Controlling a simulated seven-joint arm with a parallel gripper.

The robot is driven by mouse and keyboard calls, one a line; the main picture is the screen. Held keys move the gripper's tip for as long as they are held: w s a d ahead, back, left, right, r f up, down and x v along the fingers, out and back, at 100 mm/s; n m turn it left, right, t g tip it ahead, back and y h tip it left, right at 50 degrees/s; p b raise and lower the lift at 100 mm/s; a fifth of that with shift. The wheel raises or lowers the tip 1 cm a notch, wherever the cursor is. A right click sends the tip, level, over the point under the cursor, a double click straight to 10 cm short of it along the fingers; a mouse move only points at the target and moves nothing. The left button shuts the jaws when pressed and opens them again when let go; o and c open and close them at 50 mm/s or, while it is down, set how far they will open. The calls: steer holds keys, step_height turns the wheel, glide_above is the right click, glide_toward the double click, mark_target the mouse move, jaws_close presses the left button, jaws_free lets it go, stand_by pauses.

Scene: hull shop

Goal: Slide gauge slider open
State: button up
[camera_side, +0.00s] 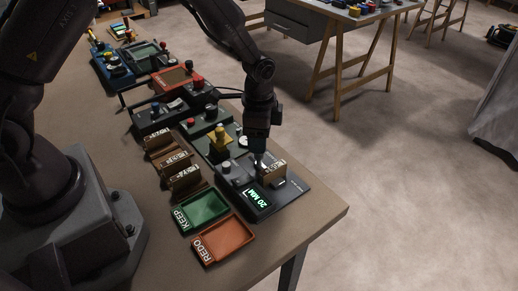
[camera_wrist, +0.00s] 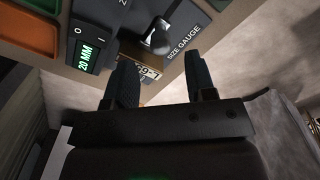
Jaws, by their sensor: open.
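The size gauge (camera_side: 291,203) is a dark unit near the table's right end, with a lit display (camera_side: 258,198) reading 20 MM. The wrist view also shows the gauge (camera_wrist: 198,22) and its display (camera_wrist: 85,59). A shiny metal knob with a dark base (camera_wrist: 158,40), perhaps the slider, stands on it. A labelled wooden block (camera_side: 273,173) sits at the gauge; its label (camera_wrist: 147,74) shows partly between my fingers in the wrist view. My gripper (camera_side: 260,163) is open and points down beside the block. Its fingers (camera_wrist: 162,88) hide part of the block, and contact cannot be told.
A green KEEP tray (camera_side: 205,208) and an orange REDO tray (camera_side: 223,240) lie left of and in front of the gauge. Several labelled wooden blocks (camera_side: 182,178) stand in a row to the left.

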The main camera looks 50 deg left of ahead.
steer(key=shift+f, duration=2.25)
steer(key=shift+c, duration=0.2)
